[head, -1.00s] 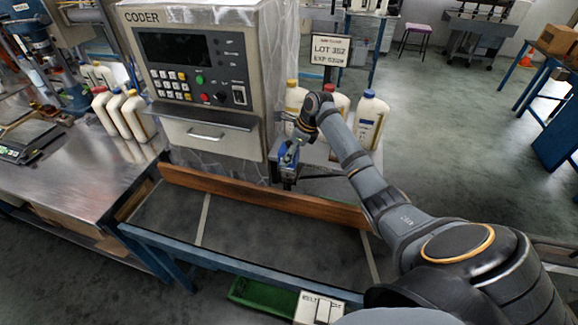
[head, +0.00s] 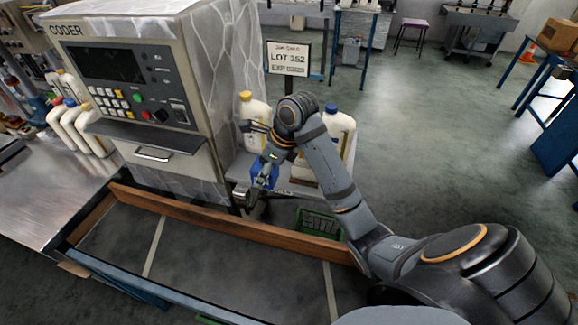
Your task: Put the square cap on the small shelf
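My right arm reaches in from the right in the head view. My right gripper (head: 250,195) is low beside the coder cabinet, over the near edge of a small grey shelf (head: 300,190). A blue piece (head: 264,174) shows at the wrist; I cannot tell whether it is part of the gripper. The fingers are small and dark, and their opening is unclear. I cannot make out a square cap. White bottles stand on the shelf, one with a yellow cap (head: 254,113) and one with a blue cap (head: 337,128), partly behind my arm. My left gripper is out of view.
The coder cabinet (head: 190,165) stands left of the gripper. An empty conveyor (head: 200,250) with a wooden rail (head: 230,228) lies in front. A green crate (head: 318,222) sits low behind the rail. A LOT 352 sign (head: 288,60) stands behind the bottles.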

